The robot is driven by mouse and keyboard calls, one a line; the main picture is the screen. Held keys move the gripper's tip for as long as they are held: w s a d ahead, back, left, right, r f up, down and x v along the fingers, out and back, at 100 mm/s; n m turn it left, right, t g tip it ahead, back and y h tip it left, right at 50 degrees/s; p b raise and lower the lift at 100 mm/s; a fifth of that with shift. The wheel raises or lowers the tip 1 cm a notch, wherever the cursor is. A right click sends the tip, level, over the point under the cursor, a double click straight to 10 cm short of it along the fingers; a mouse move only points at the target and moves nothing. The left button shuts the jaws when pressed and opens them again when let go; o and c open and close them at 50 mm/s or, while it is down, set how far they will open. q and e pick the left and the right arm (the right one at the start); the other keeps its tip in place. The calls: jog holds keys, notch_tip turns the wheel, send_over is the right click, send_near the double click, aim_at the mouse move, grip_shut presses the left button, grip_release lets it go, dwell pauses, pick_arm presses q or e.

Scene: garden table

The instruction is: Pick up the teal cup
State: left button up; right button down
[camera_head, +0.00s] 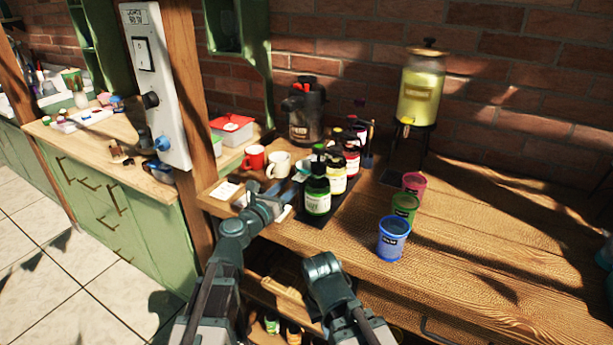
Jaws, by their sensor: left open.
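A small teal shape (300,174), perhaps the teal cup, shows between the white mug (279,165) and the green bottle (317,194). It is mostly hidden, so I cannot be sure what it is. My left gripper (282,200) is open and empty at the table's left end. It is in front of the mugs and just left of the green bottle. No gripper fingers show on my right arm, which is low in front of the table edge.
A red mug (253,158) stands left of the white one. Several bottles stand on a dark mat (345,202). Blue (392,246), green (405,207) and pink (414,184) cups stand in a row to the right.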

aim_at(296, 177)
pick_arm(q)
jog(key=x, duration=0.4)
jog(key=shift+w, duration=0.15)
jog(key=shift+a, duration=0.15)
jog(key=shift+c, duration=0.3)
grip_shut()
dwell(0.8)
